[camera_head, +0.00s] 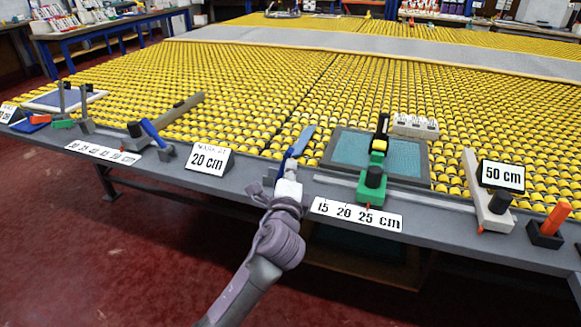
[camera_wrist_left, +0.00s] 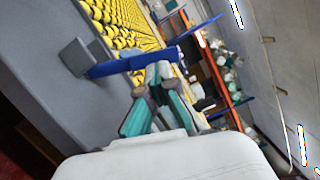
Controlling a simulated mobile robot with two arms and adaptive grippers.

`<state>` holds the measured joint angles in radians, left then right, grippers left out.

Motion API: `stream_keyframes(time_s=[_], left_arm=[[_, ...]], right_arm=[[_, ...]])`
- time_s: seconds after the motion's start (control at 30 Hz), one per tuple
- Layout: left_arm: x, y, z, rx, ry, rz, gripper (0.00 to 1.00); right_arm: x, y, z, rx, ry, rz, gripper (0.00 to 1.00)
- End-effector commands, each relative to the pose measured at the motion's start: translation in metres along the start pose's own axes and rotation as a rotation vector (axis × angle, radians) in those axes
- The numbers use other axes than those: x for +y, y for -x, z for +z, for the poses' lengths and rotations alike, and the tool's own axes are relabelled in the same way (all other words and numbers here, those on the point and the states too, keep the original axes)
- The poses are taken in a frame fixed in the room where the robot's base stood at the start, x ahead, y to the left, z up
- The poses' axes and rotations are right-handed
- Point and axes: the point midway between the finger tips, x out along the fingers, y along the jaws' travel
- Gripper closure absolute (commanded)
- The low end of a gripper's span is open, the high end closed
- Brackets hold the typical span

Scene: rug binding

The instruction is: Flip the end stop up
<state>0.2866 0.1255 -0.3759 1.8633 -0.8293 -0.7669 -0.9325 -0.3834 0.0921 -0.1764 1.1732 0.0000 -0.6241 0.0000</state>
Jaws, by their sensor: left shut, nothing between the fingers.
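A blue end stop (camera_head: 301,141) at the front edge of the roller table slants up and to the right. Its lower end is hidden behind my left gripper (camera_head: 287,180). In the left wrist view, the blue end stop (camera_wrist_left: 122,65) extends from a grey block (camera_wrist_left: 76,57) and crosses just beyond the fingertips. My left gripper (camera_wrist_left: 152,80) is shut and holds nothing. Its tips are close to the blue bar, but I cannot tell whether they touch it. My right gripper is in neither view.
A "20 cm" sign (camera_head: 209,159) stands left of my gripper. A green-based clamp (camera_head: 372,188) and a dark-framed teal panel (camera_head: 345,146) are to the right. Another blue stop (camera_head: 153,133) is farther left; an orange stop (camera_head: 555,218) is far right.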

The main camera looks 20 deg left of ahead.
Motion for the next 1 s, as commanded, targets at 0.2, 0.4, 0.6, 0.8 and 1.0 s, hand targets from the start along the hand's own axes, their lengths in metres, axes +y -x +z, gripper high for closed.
stream_keyframes(time_s=[0.2,0.4,0.6,0.8,1.0], left_arm=[[0.001,-0.001,0.0,0.0,0.008,0.005,1.0],[0.001,-0.001,0.0,0.0,0.007,0.005,1.0],[0.002,0.007,-0.001,0.002,0.007,0.005,1.0],[0.001,0.043,-0.001,0.003,0.008,0.004,1.0],[0.0,0.086,-0.001,0.003,0.009,0.003,1.0]], right_arm=[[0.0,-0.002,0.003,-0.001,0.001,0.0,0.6],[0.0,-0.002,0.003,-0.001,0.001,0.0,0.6],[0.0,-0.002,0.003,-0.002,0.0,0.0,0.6],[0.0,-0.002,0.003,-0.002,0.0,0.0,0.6],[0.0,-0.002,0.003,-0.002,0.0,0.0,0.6]])
